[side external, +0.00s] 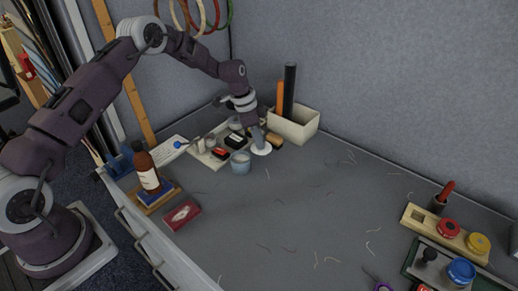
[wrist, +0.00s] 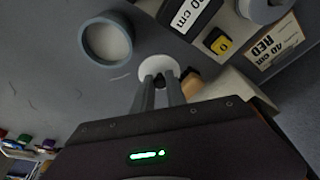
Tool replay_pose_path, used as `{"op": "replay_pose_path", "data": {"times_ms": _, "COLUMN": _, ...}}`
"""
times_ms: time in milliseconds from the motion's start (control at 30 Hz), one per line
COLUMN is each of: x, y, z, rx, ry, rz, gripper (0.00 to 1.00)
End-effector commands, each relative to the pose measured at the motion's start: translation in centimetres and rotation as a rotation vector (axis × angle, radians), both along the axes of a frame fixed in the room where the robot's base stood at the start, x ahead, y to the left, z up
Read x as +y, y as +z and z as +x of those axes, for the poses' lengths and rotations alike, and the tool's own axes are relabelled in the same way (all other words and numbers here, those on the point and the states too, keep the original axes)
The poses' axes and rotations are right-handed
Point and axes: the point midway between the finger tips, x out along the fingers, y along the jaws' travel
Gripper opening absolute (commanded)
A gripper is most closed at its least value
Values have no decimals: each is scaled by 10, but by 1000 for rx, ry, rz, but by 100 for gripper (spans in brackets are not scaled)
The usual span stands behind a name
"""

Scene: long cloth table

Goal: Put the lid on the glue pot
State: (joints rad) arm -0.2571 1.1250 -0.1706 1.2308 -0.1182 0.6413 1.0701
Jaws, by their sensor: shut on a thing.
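The glue pot (side external: 240,167) is a small blue-grey pot standing upright on the table, left of my gripper in the side view. In the wrist view the pot (wrist: 84,42) shows from above, uncovered, with a pale inside. The lid (side external: 261,150) is a white disc with a dark knob, and it also shows in the wrist view (wrist: 150,66). My gripper (side external: 258,138) points down with its fingers (wrist: 160,82) shut on the knob. The lid is beside the pot, apart from it. I cannot tell whether it touches the table.
A pale tray with black and red blocks (side external: 221,152) lies behind the pot. A white bin (side external: 294,127) with tall rods stands behind my gripper. A brown bottle (side external: 145,168) and a red box (side external: 181,214) are at the left. The middle table has only scattered threads.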

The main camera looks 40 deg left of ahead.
Motion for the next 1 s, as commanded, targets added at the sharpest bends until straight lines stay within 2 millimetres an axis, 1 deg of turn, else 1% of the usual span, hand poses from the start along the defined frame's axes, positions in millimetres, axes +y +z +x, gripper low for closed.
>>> {"op": "replay_pose_path", "data": {"times_ms": 33, "x": 0, "y": 15, "z": 1, "rx": -4, "ry": 0, "rz": 1, "gripper": 0}}
{"op": "replay_pose_path", "data": {"times_ms": 100, "x": 0, "y": 32, "z": 1, "rx": -4, "ry": 0, "rz": 1, "gripper": 0}}
{"op": "replay_pose_path", "data": {"times_ms": 200, "x": 1, "y": 50, "z": -1, "rx": -1, "ry": -1, "rz": 1, "gripper": 0}}
{"op": "replay_pose_path", "data": {"times_ms": 267, "x": 3, "y": 60, "z": -8, "rx": 3, "ry": -2, "rz": -1, "gripper": 0}}
{"op": "replay_pose_path", "data": {"times_ms": 367, "x": 8, "y": 75, "z": -34, "rx": 10, "ry": -13, "rz": -6, "gripper": 0}}
{"op": "replay_pose_path", "data": {"times_ms": 400, "x": 10, "y": 79, "z": -46, "rx": 12, "ry": -21, "rz": -5, "gripper": 0}}
{"op": "replay_pose_path", "data": {"times_ms": 500, "x": 12, "y": 86, "z": -71, "rx": 18, "ry": -38, "rz": -4, "gripper": 0}}
{"op": "replay_pose_path", "data": {"times_ms": 600, "x": 12, "y": 87, "z": -84, "rx": 20, "ry": -49, "rz": -3, "gripper": 0}}
{"op": "replay_pose_path", "data": {"times_ms": 667, "x": 12, "y": 83, "z": -86, "rx": 20, "ry": -51, "rz": -3, "gripper": 0}}
{"op": "replay_pose_path", "data": {"times_ms": 1000, "x": 12, "y": 45, "z": -85, "rx": 20, "ry": -49, "rz": -3, "gripper": 0}}
